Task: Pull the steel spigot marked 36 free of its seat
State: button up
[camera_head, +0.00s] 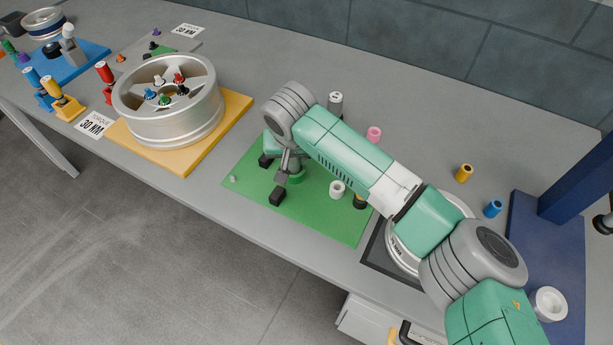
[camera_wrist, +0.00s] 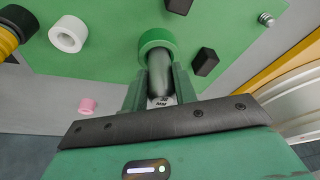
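A grey steel spigot (camera_wrist: 158,72) sits with its far end in a green ring (camera_wrist: 157,40) on the green mat (camera_wrist: 110,50). In the head view my gripper (camera_head: 288,165) is over the green ring (camera_head: 296,178), and my arm partly hides the spot. Another steel spigot (camera_head: 335,104) stands at the back of the table.
Black blocks (camera_head: 277,196) (camera_head: 265,160) flank the ring. A white ring (camera_head: 337,188) is on the mat; a pink ring (camera_head: 374,133) is behind it. Left is a wheel (camera_head: 168,100) on a yellow board (camera_head: 238,108). Yellow (camera_head: 464,173) and blue (camera_head: 493,208) cylinders stand right.

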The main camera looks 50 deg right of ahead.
grip_shut()
jog(key=shift+r, duration=0.1)
jog(key=shift+r+p, duration=0.85)
jog(key=shift+p, duration=0.4)
notch_tip(320, 180, up, 6)
jog(key=p, duration=0.7)
jog(key=shift+f, duration=0.1)
